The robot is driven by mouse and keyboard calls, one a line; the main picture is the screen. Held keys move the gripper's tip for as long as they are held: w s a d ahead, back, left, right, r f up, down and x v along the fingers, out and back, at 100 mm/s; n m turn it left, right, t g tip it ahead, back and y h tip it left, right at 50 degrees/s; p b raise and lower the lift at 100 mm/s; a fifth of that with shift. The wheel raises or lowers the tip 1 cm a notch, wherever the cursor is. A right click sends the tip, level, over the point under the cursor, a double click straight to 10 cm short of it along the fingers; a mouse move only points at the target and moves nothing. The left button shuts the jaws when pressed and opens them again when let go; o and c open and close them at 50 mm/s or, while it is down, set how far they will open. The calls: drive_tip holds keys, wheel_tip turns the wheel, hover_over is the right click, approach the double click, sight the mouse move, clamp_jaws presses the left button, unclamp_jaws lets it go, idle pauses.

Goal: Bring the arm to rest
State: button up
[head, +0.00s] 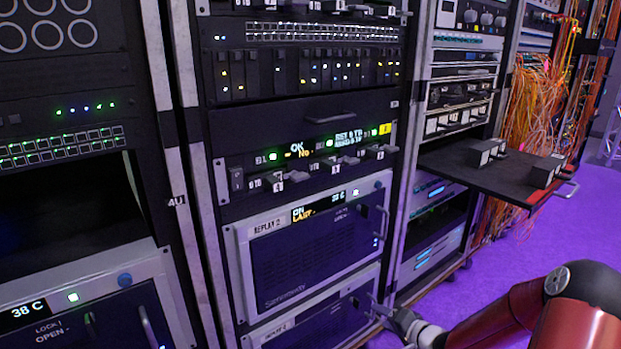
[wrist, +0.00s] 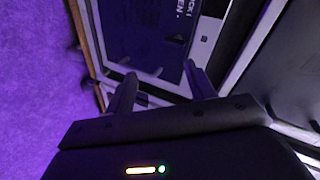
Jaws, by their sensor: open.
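My gripper (head: 380,312) is at the lower right of the head view, at the end of my red arm, in front of the lower part of a rack. In the wrist view my gripper (wrist: 160,85) shows two dark fingers spread apart with nothing between them. Beyond the fingers is a dark rack unit (wrist: 150,35) with a pale frame and a handle. I cannot tell whether a fingertip touches the rack.
The REPLAY 2 unit (head: 310,240) with its handle sits just up and left of my gripper. A pulled-out shelf (head: 470,163) bearing small boxes juts from the rack at right. Orange cables (head: 540,110) hang behind it. Purple floor (head: 500,270) is open at right.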

drive_tip(key=s+d+r+n+g+h+p, duration=0.15)
drive_tip(key=s+r+h, duration=0.35)
drive_tip(key=r, duration=0.5)
drive_tip(key=s+r+n+g+h+p, duration=0.1)
drive_tip(key=s+r+n+g+h, duration=0.25)
drive_tip(key=r, duration=0.75)
drive_tip(key=s+a+r, duration=0.2)
drive_tip(key=s+r, duration=0.1)
drive_tip(key=s, duration=0.5)
drive_tip(key=s+a+r+n+y+p, duration=0.1)
drive_tip(key=s+a+r, duration=0.2)
drive_tip(key=s, duration=0.4)
drive_tip(key=s+a+r+n, duration=0.1)
drive_tip(key=s+a+r, duration=0.1)
drive_tip(key=s, duration=0.6)
drive_tip(key=shift+s+a+r+g, duration=0.2)
drive_tip(key=shift+s+r+g, duration=0.15)
drive_tip(key=shift+r+g, duration=0.1)
